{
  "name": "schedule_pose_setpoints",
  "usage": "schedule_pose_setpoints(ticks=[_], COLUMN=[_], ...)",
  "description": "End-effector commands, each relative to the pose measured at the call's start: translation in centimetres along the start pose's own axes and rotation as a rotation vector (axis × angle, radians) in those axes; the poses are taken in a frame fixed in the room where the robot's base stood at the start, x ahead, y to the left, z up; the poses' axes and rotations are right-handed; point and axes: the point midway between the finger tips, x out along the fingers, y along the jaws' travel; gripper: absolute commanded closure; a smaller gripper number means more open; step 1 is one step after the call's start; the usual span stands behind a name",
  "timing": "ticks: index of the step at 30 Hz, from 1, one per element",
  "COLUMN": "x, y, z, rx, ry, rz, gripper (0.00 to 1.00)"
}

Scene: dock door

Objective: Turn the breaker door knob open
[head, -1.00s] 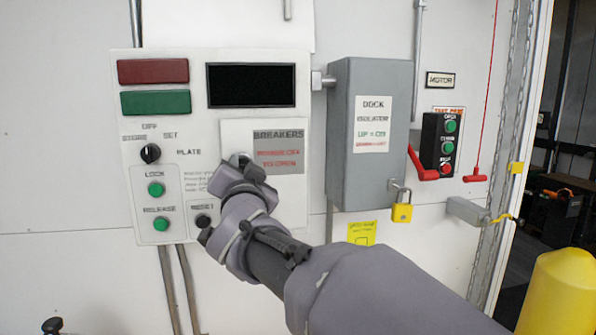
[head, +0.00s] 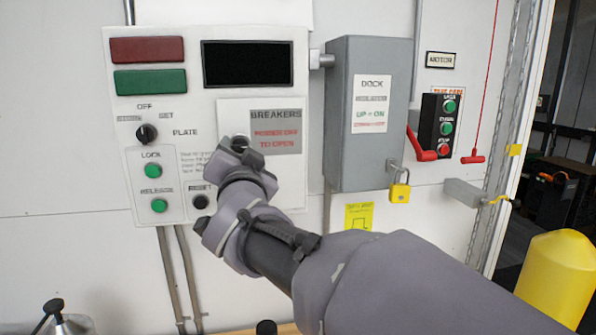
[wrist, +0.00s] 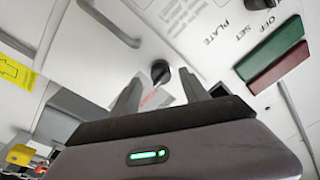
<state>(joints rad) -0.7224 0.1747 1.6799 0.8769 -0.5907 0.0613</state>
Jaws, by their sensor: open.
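The breaker door (head: 230,115) is a white square panel at the lower right of the control box, with a grey label reading BREAKERS and red text. Its black knob (wrist: 160,72) shows in the wrist view, pointing out from the door. My gripper (wrist: 161,84) is open, with one finger to the left of the knob and one to the right. The knob appears just beyond or level with the fingertips; contact cannot be told. In the head view my gripper (head: 243,158) is in front of the door's left part and mostly hides the knob.
A selector knob (head: 147,134), green buttons (head: 153,171) and a black reset knob (head: 201,201) sit left of my gripper. The grey isolator box (head: 345,160) with a yellow padlock (head: 400,192) stands out to the right. A yellow post (head: 560,270) is at lower right.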

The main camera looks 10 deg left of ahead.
Motion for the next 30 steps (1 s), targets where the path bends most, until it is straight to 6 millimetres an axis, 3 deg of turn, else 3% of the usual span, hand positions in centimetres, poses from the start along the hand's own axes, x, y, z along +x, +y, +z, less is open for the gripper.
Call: schedule_pose_setpoints(ticks=[9, 13, 18, 27, 30], x=[-10.1, -13.1, -14.8, -15.0, -15.4], y=[-0.2, -0.2, -0.1, 0.1, 2.4], z=[-0.2, -0.1, 0.0, 0.0, -0.4], rx=[0.002, 0.002, 0.000, 0.001, 0.000], ry=[-0.001, 0.000, 0.000, -0.002, -0.061], rz=[-0.004, -0.004, -0.002, 0.000, 0.016], gripper=[0.47, 0.47, 0.47, 0.47, 0.47])
